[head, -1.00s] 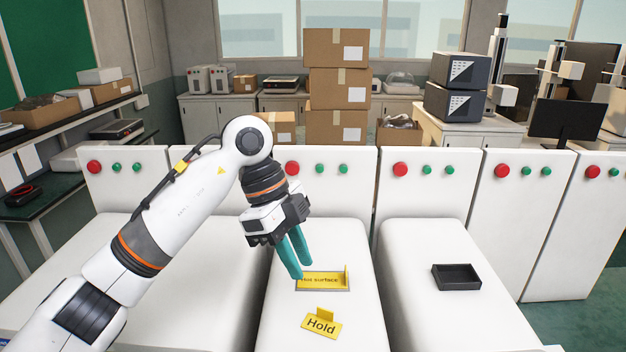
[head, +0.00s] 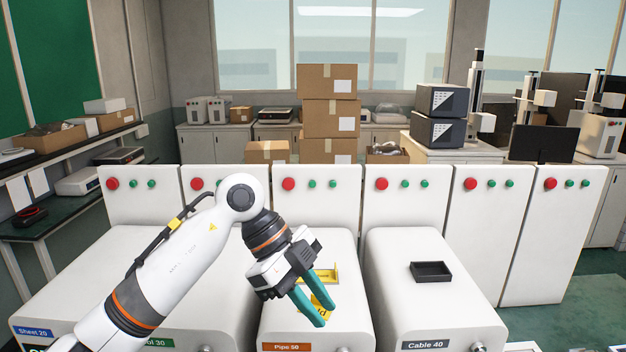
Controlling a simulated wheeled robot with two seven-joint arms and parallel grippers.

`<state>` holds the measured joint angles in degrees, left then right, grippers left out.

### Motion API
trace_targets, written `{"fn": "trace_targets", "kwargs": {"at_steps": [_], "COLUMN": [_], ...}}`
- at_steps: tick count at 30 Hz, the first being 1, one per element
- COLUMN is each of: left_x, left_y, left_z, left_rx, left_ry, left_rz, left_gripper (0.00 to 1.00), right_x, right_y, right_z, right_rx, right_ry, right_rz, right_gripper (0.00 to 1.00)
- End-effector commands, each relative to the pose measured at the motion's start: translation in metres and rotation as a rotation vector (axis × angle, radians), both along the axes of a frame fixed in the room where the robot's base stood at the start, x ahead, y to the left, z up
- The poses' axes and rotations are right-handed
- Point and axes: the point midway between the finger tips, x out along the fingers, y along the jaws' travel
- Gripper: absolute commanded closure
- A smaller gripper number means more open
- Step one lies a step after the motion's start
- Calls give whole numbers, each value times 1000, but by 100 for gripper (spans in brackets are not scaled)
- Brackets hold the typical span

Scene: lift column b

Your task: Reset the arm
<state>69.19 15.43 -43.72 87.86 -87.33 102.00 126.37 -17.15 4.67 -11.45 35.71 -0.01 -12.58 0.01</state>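My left arm comes in from the lower left. Its gripper (head: 322,318) has two teal fingers standing apart, pointing down and to the right, above the Pipe 50 unit (head: 347,262). The fingers are open, with yellow showing in the gap. The yellow "Hold" sign (head: 318,303) is behind the fingers in this view and mostly hidden; it appears to lie on the unit's white top. A second yellow sign (head: 325,275) sits farther back on the same top, partly covered by the gripper. My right gripper is out of view.
A black tray (head: 431,272) sits on the Cable 40 unit (head: 395,290) to the right. White panels with red and green buttons (head: 404,205) stand behind the units. Stacked cardboard boxes (head: 331,118) are farther back. Green floor shows at the far right.

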Motion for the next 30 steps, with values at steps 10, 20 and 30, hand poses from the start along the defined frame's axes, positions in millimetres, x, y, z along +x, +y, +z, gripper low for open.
{"fn": "trace_targets", "kwargs": {"at_steps": [10,20,30], "left_x": [-31,-31,33], "left_y": [-56,-53,76], "left_z": [11,74,17], "left_rx": [-522,-1385,-1593], "left_ry": [-21,-150,-321], "left_rz": [-120,187,1197], "left_gripper": [76,76,76], "right_x": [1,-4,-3], "right_y": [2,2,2], "right_z": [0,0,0], "right_rx": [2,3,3], "right_ry": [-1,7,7], "right_rz": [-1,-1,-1], "right_gripper": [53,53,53]}}
